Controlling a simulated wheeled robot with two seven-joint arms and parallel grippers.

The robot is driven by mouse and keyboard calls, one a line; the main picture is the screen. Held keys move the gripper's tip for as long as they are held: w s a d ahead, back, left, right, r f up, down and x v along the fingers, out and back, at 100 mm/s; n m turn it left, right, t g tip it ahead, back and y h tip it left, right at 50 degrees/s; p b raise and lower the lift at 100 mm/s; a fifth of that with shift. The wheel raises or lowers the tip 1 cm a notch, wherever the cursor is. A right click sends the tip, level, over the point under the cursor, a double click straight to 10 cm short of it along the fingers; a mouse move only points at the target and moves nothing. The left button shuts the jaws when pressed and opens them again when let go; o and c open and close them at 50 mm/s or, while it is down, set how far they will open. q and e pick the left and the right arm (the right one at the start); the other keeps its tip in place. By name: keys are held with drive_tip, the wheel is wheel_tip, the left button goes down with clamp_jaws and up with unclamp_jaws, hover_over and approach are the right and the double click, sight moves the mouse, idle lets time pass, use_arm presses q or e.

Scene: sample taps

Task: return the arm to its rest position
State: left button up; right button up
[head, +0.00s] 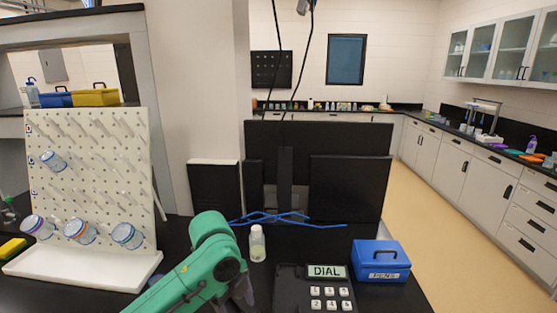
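My green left arm (208,240) comes in from the bottom left and bends down over the black bench. Its far end runs into dark grey parts at the bottom edge, and no fingertips show, so the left gripper is out of the picture. A small capped bottle with pale green liquid (258,245) stands upright on the bench just right of the arm's bend. My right arm and gripper are not in view.
A black keypad device (286,289) with a DIAL display sits right of the arm. A blue box (380,261) is beside it. A white peg rack (95,150) with several jars stands left. Blue rods (318,224) lie behind the bottle.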

use_arm(q)
drive_tip(key=s+f+n+t+h, duration=0.2)
drive_tip(key=s+f+n, duration=0.5)
drive_tip(key=f+n, duration=0.3)
drive_tip(key=s+a+f+n+t+y, duration=0.1)
drive_tip(key=s+a+f+n+y, duration=0.3)
drive_tip(key=s+a+n, duration=0.8)
wheel_tip(320, 180, down, 25)
drive_tip(key=a+g+b, duration=0.1)
drive_tip(key=a+b, duration=0.1)
drive_tip(key=b, duration=0.3)
drive_tip(key=s+a+f+b, duration=0.1)
drive_tip(key=s+f+b, duration=0.1)
drive_tip(key=s+f, duration=0.6)
drive_tip(key=s+a+f+g+b, duration=0.1)
drive_tip(key=s+a+f+b, duration=0.1)
drive_tip(key=s+f, duration=0.7)
wheel_tip(320, 180, down, 6)
drive_tip(key=shift+s+a+r+g+b, duration=0.2)
drive_tip(key=shift+g+b, duration=0.1)
drive_tip(key=shift+b, duration=0.2)
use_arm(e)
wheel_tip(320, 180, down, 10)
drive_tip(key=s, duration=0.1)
